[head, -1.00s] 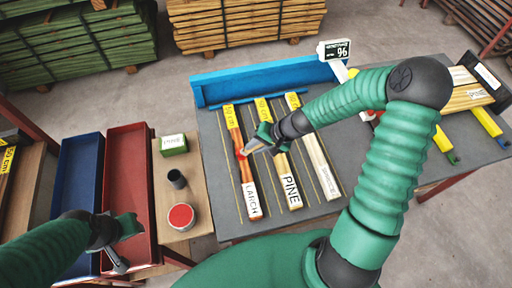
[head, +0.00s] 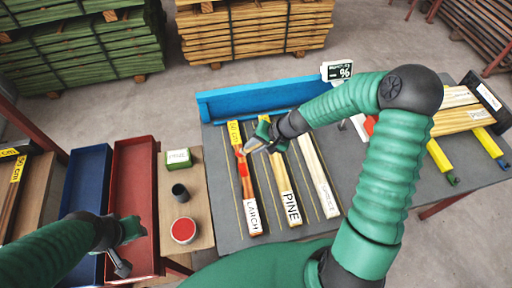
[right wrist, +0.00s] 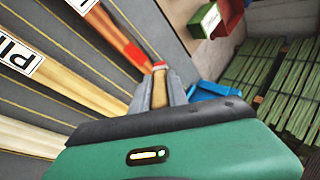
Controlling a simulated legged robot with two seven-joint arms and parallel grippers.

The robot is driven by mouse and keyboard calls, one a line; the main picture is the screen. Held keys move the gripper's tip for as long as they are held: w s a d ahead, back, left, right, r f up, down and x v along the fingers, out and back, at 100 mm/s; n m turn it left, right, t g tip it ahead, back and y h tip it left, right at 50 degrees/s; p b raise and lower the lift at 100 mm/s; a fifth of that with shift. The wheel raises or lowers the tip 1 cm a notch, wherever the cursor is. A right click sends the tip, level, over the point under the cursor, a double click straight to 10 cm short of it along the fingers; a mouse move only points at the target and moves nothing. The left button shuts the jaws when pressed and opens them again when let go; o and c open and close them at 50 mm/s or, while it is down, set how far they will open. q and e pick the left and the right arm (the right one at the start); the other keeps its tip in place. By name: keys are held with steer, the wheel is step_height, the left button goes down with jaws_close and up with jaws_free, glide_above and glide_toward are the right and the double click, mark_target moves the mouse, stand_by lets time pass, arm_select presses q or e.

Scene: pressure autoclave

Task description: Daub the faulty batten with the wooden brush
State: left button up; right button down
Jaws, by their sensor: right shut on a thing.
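My right gripper (head: 262,143) is shut on the wooden brush (right wrist: 159,92), whose tip is red. It is over the far half of the larch batten (head: 247,190), which is reddish brown and carries a red patch. That patch also shows on the batten (right wrist: 135,54) in the right wrist view, beside the brush tip; I cannot tell whether the tip touches the wood. The pine batten (head: 283,180) and a pale batten (head: 316,174) lie to the right. My left gripper (head: 127,245) is over the red tray; its jaws are unclear.
A tin of red paint (head: 183,230), a dark cup (head: 180,192) and a green box (head: 178,158) stand on a wooden board left of the grey table (head: 222,225). The red tray (head: 133,180) and blue tray (head: 84,185) are farther left. A blue fence (head: 262,102) bounds the table's back.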

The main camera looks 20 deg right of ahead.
steer(key=shift+w+r+p, duration=0.1)
steer(key=shift+r+p, duration=0.2)
steer(key=shift+r, duration=0.35)
steer(key=shift+w+r+p, duration=0.2)
steer(key=shift+r+p, duration=0.35)
steer(key=shift+p, duration=0.1)
steer(key=shift+d+r, duration=0.25)
steer(key=shift+r, duration=0.1)
steer(key=shift+s, duration=0.2)
arm_select(q)
steer(key=r, duration=0.2)
steer(key=d+r, duration=0.1)
steer(key=shift+s, duration=0.3)
arm_select(e)
steer(key=shift+a, duration=0.1)
arm_select(q)
steer(key=shift+w+a+f, duration=0.1)
steer(key=shift+w+a, duration=0.05)
steer(key=shift+a, duration=0.1)
arm_select(e)
steer(key=shift+w+a, duration=0.1)
steer(key=shift+w, duration=0.05)
